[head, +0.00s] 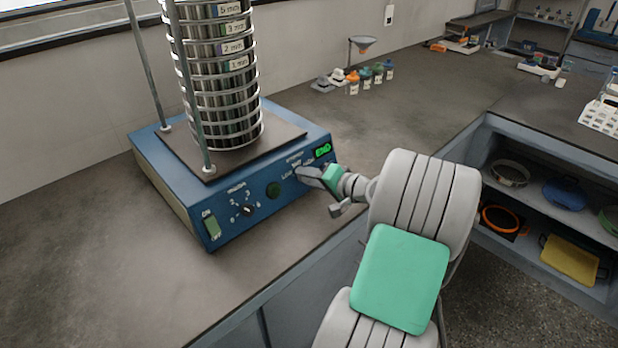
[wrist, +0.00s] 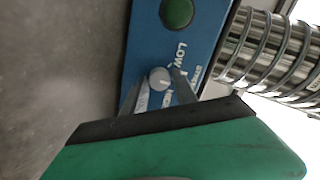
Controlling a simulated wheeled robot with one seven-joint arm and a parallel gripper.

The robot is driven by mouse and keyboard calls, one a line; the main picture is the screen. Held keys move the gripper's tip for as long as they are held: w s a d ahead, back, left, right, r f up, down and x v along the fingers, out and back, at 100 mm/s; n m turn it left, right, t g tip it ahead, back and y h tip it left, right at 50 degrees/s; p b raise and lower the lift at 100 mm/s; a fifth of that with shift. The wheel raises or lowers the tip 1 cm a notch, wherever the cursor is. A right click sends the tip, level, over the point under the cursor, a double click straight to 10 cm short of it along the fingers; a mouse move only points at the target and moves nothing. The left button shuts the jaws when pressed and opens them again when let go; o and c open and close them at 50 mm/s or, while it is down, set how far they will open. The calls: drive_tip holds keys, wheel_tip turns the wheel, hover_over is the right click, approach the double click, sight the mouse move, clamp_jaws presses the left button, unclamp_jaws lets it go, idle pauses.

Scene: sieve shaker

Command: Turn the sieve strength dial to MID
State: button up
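The blue sieve shaker (head: 165,165) stands on the counter with its control panel facing front. My gripper (head: 310,175) is at the panel's right part, in front of the strength dial, which it hides in the head view. In the wrist view the round grey dial (wrist: 160,78) sits between the two fingertips of my gripper (wrist: 158,80). One finger lies close on each side; I cannot tell if they touch it. LOW is readable beside the dial; the other labels are partly covered. The dial's pointer direction is unclear.
A green button (head: 273,190), a black numbered knob (head: 247,209) and an ON/OFF switch (head: 212,226) are on the same panel. The sieve stack (head: 222,95) and metal rods rise above it. Small bottles (head: 365,79) stand farther back. The counter's left front is clear.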

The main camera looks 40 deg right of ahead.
drive_tip(key=shift+o, duration=1.4)
drive_tip(key=v, duration=0.8)
drive_tip(key=shift+w, duration=0.1)
